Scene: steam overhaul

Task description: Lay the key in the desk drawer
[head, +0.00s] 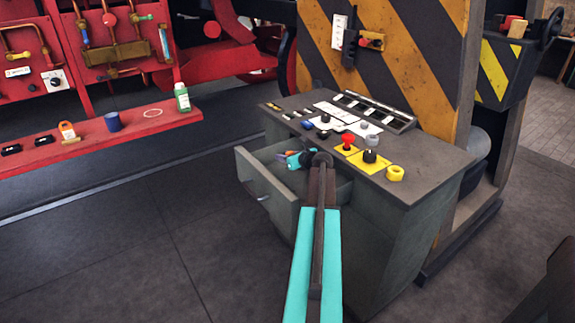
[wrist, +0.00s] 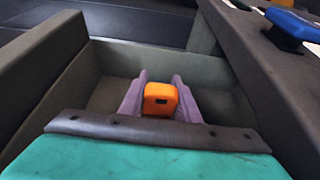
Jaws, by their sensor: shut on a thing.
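The desk drawer (head: 262,192) is pulled out from the desk's left side, and its grey interior (wrist: 105,62) fills the middle of the wrist view. My gripper (wrist: 160,78) points down into the drawer opening, its two pale purple fingers closed on an orange block-like piece, which I take to be the key's head (wrist: 160,98). The rest of the key is hidden. In the head view my gripper (head: 296,159) is over the drawer, partly covered by my arm. I cannot tell whether the key touches the drawer floor.
The grey desk top (head: 425,170) beside the drawer carries a red button (head: 347,141), a yellow ring (head: 395,173) and other controls. A striped panel (head: 400,60) stands behind. Floor between is clear.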

